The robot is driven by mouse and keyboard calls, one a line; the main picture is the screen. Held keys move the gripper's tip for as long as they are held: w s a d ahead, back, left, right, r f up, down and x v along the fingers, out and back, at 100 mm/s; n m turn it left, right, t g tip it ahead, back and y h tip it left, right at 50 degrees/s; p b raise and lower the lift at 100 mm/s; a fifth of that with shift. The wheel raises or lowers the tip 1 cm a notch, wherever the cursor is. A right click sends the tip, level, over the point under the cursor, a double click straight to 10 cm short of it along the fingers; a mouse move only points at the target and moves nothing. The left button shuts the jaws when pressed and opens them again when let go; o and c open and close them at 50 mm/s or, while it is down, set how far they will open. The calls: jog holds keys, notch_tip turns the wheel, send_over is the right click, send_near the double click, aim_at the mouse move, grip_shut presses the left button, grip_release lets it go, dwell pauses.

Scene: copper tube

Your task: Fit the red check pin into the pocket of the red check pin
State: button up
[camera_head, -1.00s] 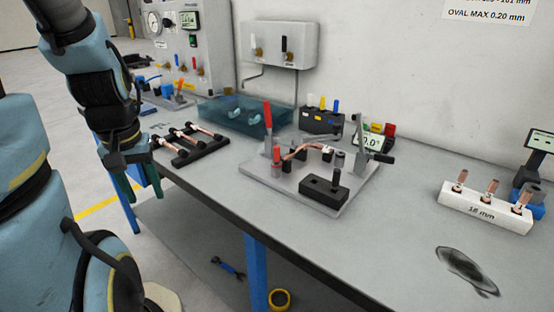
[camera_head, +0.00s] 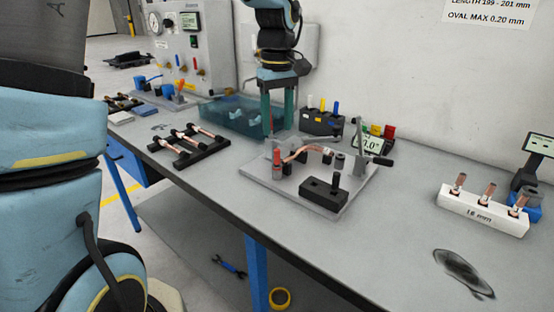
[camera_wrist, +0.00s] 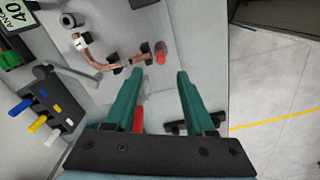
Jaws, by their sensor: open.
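A short red cylinder (camera_head: 277,157), apparently the red check pin, stands upright at the left end of the grey fixture plate (camera_head: 300,203). Its red top (camera_wrist: 160,52) shows in the wrist view beside the bent copper tube (camera_wrist: 92,60). A taller red handle (camera_wrist: 138,118) is partly behind one finger in the wrist view. The black pin holder (camera_head: 321,124) behind the plate carries yellow, blue and white pins; I cannot make out an empty pocket in it. My gripper (camera_head: 278,132) is open and empty, pointing down above the plate's left rear, also seen in the wrist view (camera_wrist: 168,75).
A blue bin (camera_head: 222,119) lies behind and left of my gripper. A black rack (camera_head: 185,157) of copper tubes is to the left. A black block (camera_head: 322,193) and a crank occupy the plate's right side.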

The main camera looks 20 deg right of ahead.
aim_at(277, 149)
jog(key=shift+a+f+p, duration=0.1)
jog(key=shift+f+p, duration=1.25)
jog(key=shift+f, duration=3)
jog(key=shift+c, duration=0.2)
grip_shut()
